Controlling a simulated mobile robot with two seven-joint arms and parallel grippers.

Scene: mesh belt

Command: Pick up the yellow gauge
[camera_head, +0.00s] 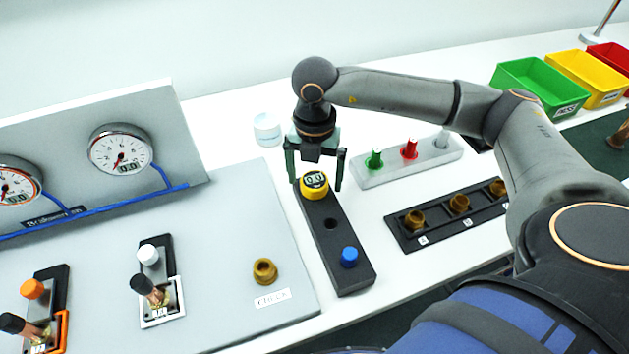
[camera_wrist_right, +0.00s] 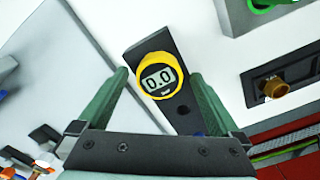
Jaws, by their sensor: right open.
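The yellow gauge (camera_head: 314,185) is round with a small digital display reading 0.0. It sits at the far end of a dark block (camera_head: 335,255) on the table. In the right wrist view the gauge (camera_wrist_right: 158,78) lies between and ahead of the two green fingers. My right gripper (camera_head: 315,180) is open, pointing down over the gauge, with one finger on each side of it. I cannot tell whether the fingers touch it. My left gripper is not in view.
A blue knob (camera_head: 349,257) stands at the near end of the block. To the right are a grey rack (camera_head: 385,172) with colored plugs and a black holder (camera_head: 438,232) with brass fittings. To the left is a grey panel (camera_head: 215,265) with a brass fitting (camera_head: 264,271). A white jar (camera_head: 267,128) stands behind.

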